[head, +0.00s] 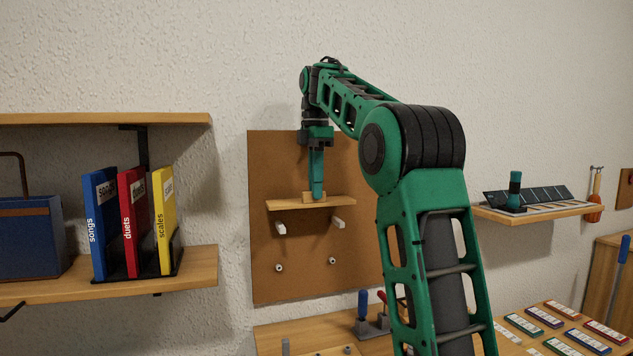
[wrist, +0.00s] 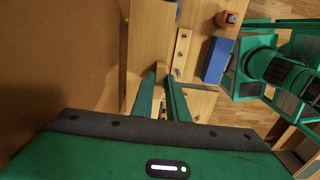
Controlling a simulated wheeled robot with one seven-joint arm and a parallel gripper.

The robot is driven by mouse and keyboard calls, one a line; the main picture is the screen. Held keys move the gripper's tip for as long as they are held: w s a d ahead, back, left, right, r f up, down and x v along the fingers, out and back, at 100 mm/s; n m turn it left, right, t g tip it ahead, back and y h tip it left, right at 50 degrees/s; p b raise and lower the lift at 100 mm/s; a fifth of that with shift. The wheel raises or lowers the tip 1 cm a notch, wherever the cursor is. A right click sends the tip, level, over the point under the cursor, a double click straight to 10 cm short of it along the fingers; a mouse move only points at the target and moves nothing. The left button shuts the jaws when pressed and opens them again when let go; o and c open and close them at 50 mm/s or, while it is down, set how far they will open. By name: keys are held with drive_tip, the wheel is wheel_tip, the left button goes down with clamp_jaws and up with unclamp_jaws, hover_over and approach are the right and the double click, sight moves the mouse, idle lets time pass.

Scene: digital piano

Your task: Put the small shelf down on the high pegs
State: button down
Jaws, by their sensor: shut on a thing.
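The small shelf (head: 284,204) is a thin wooden board with a small raised block in its middle. My gripper (head: 316,196) points down and is shut on that block. The shelf is in front of the brown pegboard (head: 308,165), above two white high pegs, the left one (head: 281,228) and the right one (head: 338,222). A gap shows between the shelf and the pegs, and the shelf looks slightly tilted in the head view. In the wrist view, a pale wooden board, apparently the shelf (wrist: 146,38), lies at my fingertips (wrist: 161,72). The pegs cannot be made out there.
Two low pegs (head: 278,267) (head: 332,261) sit further down the pegboard. A wall shelf with books (head: 133,220) is at the left. Another wall shelf (head: 540,213) is at the right. A bench below holds tools (head: 363,304) and coloured labelled pieces (head: 565,335).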

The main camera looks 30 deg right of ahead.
sight(315, 202)
drive_tip(key=shift+a+f, duration=0.1)
drive_tip(key=shift+f, duration=2.1)
drive_tip(key=c, duration=1.6)
unclamp_jaws()
drive_tip(key=shift+c, duration=0.2)
drive_tip(key=shift+w+r, duration=0.15)
drive_tip(key=shift+r, duration=2.35)
